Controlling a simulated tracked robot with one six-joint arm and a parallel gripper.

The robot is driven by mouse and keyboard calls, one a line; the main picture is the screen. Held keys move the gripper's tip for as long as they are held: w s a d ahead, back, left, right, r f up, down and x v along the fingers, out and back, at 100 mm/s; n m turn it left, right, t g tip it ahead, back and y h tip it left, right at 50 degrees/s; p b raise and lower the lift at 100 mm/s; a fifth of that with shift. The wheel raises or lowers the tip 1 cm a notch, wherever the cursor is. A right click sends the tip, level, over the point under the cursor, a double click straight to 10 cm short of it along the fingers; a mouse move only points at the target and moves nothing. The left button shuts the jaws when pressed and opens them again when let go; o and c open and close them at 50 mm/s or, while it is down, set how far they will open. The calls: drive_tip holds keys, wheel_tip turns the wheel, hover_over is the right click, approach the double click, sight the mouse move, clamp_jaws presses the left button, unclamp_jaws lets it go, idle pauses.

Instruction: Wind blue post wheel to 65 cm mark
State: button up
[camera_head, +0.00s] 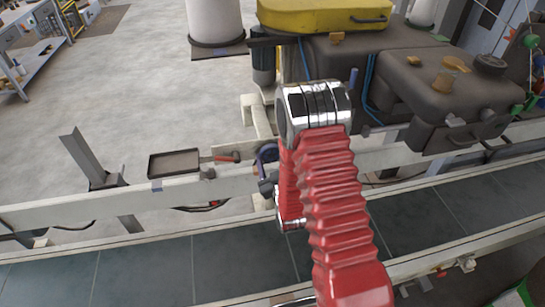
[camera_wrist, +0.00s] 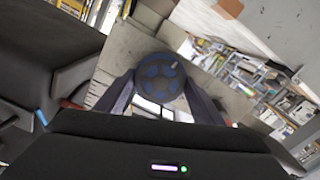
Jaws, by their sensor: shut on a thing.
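The blue post wheel (camera_wrist: 160,73) is a dark round handwheel with blue parts, in the upper middle of the wrist view. My gripper (camera_wrist: 160,84) has one finger on each side of the wheel and is shut on its rim. In the head view, a blue-purple curved rim (camera_head: 267,153) shows just left of my red arm, beside a pale post. My arm and wrist hide much of the wheel and post there. No scale or 65 cm mark can be read in either view.
A dark conveyor belt (camera_head: 145,270) runs across the front between pale rails. A shallow tray (camera_head: 174,162) sits on the left rail. Dark grey machine housings (camera_head: 430,85) and a yellow cover (camera_head: 322,15) stand behind at right. Open floor lies at far left.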

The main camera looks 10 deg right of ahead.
drive_tip(key=n, duration=0.4)
drive_tip(key=shift+a+f+n, duration=0.1)
drive_tip(key=shift+n, duration=0.2)
drive_tip(key=shift+s+a+f+n, duration=0.1)
drive_tip(key=shift+n, duration=1.3)
drive_tip(key=o, duration=1)
drive_tip(key=shift+o, duration=0.2)
